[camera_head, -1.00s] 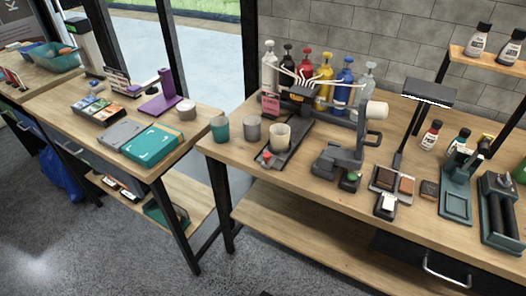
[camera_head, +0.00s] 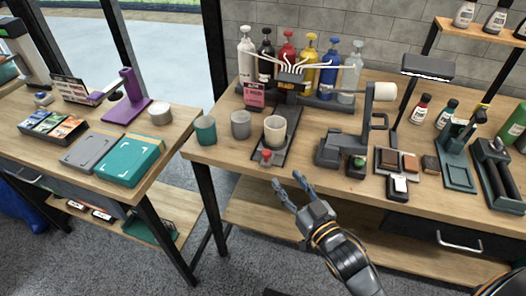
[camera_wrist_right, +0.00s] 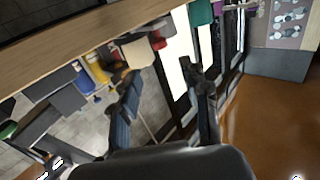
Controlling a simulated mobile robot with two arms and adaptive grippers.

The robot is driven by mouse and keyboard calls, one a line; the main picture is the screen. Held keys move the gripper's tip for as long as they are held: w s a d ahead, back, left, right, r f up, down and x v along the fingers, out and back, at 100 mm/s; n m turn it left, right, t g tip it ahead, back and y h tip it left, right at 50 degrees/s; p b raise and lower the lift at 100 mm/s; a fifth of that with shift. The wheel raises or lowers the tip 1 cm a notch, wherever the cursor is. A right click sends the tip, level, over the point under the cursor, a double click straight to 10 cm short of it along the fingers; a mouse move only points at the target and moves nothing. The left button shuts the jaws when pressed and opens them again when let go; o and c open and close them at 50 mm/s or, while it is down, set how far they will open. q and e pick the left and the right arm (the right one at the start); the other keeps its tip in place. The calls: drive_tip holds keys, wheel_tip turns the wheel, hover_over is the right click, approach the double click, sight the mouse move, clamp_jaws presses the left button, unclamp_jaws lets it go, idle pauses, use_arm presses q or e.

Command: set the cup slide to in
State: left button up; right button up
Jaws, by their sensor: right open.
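The cup slide (camera_head: 283,147) is a dark, narrow track on the wooden workbench, running from the front edge back towards the pump bottles. A cream cup (camera_head: 274,130) stands upright on it. A red knob (camera_head: 266,155) is at its front end, close to the bench edge. My right gripper (camera_head: 290,186) is open and empty, in front of the bench edge, nearer me than the knob and apart from it. In the right wrist view its two fingers (camera_wrist_right: 162,82) are spread, with the cream cup (camera_wrist_right: 138,53) and red knob (camera_wrist_right: 158,40) beyond them. My left gripper is not in view.
A teal cup (camera_head: 205,131) and a grey cup (camera_head: 240,124) stand left of the slide. Several coloured pump bottles (camera_head: 309,65) stand behind it. A dark press (camera_head: 340,149) with a green knob stands to its right. The air before the bench edge is free.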

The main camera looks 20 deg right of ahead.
sight(269, 156)
drive_tip(key=w, duration=0.4)
drive_tip(key=w+a, duration=0.1)
drive_tip(key=w, duration=0.3)
drive_tip(key=w+a+p, duration=0.1)
drive_tip(key=w, duration=0.3)
drive_tip(key=shift+a+f, duration=0.1)
drive_tip(key=shift+a, duration=0.1)
clamp_jaws()
